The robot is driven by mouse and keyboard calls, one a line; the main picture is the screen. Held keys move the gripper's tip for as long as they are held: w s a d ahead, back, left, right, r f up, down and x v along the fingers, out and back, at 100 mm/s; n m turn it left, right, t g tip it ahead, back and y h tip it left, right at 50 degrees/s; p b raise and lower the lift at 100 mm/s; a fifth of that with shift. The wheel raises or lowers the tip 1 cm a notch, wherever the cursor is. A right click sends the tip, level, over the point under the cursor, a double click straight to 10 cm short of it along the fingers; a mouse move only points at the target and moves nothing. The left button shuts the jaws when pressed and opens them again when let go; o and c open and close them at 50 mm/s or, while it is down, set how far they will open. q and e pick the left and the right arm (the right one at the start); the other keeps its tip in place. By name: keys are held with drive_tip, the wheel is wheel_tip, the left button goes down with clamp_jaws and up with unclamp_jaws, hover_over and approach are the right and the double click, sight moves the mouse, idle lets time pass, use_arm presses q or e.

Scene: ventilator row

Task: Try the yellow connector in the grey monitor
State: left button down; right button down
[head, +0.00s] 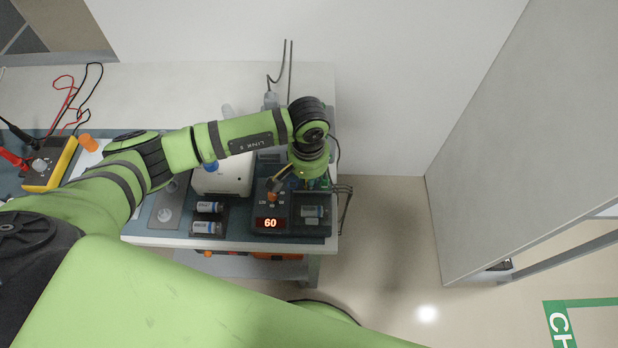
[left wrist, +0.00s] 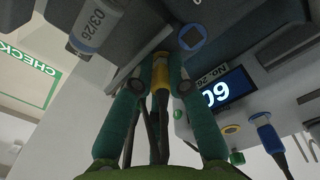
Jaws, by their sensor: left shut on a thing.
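My left gripper (head: 285,182) reaches over the right end of the bench, above a dark unit. In the left wrist view its teal fingers (left wrist: 160,82) are shut on the yellow connector (left wrist: 160,72), and a dark cable runs back from it between the fingers. I cannot tell whether the connector's front end touches anything. A pale grey monitor (left wrist: 205,110) with a lit blue screen (left wrist: 220,88) is beside the gripper. It has a yellow-ringed port (left wrist: 230,129), a green port (left wrist: 237,158) and a blue plug (left wrist: 263,122). My right gripper is not in view.
The dark unit has an orange "60" display (head: 270,223). Labelled cylinders (head: 207,228) lie left of it, and a dark tray (head: 312,228) is on its right. A white box (head: 222,180) stands behind. A yellow multimeter (head: 50,165) is far left. Floor is clear right of the bench.

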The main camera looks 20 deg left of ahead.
use_arm(q)
drive_tip(key=c, duration=1.1)
unclamp_jaws()
drive_tip(key=shift+f, duration=0.15)
drive_tip(key=shift+d, duration=0.1)
wheel_tip(320, 180, up, 12)
drive_tip(key=shift+w+r, duration=0.1)
drive_tip(key=shift+r, duration=0.05)
